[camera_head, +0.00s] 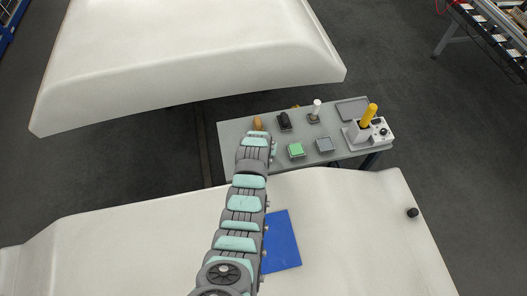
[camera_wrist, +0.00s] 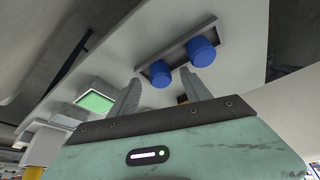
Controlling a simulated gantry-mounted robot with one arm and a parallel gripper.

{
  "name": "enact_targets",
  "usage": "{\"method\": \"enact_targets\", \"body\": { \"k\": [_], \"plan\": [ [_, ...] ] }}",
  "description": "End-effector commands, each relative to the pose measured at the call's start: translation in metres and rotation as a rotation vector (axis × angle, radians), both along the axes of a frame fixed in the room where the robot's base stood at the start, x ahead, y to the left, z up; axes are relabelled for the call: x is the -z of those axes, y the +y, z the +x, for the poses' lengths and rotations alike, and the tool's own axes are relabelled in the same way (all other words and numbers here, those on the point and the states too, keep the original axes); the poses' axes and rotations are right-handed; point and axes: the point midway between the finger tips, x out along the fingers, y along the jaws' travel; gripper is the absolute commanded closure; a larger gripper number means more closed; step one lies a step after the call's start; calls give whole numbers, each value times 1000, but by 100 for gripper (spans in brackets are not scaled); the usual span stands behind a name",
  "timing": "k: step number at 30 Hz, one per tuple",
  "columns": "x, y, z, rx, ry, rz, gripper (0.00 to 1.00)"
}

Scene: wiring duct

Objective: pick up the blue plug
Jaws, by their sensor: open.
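Two blue plugs show in the wrist view, side by side in a narrow grey recess: the left blue plug (camera_wrist: 160,74) and the right blue plug (camera_wrist: 202,51). My gripper (camera_wrist: 162,77) is open and empty. In the picture the left plug lies between its two grey fingertips, and the right plug is just beyond the right fingertip. I cannot tell the distance to the plugs. In the head view the plugs and fingers are hidden behind my arm, which reaches to the left part of the grey table (camera_head: 232,147).
The table also holds a green square block (camera_head: 296,150), a grey square block (camera_head: 325,145), an orange piece (camera_head: 258,124), a black piece (camera_head: 284,121), a white piece (camera_head: 316,107), a grey tray (camera_head: 352,108) and a device with a yellow handle (camera_head: 368,115). Large white panels lie in front and behind.

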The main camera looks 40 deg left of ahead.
Motion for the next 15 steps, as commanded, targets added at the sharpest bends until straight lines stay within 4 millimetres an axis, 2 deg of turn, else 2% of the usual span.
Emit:
{"method": "enact_targets", "body": {
  "k": [6, 15],
  "plan": [
    [9, 3, 4, 0, 0, 1, 44],
    [12, 4, 4, 0, 0, 1, 44]
  ]
}}
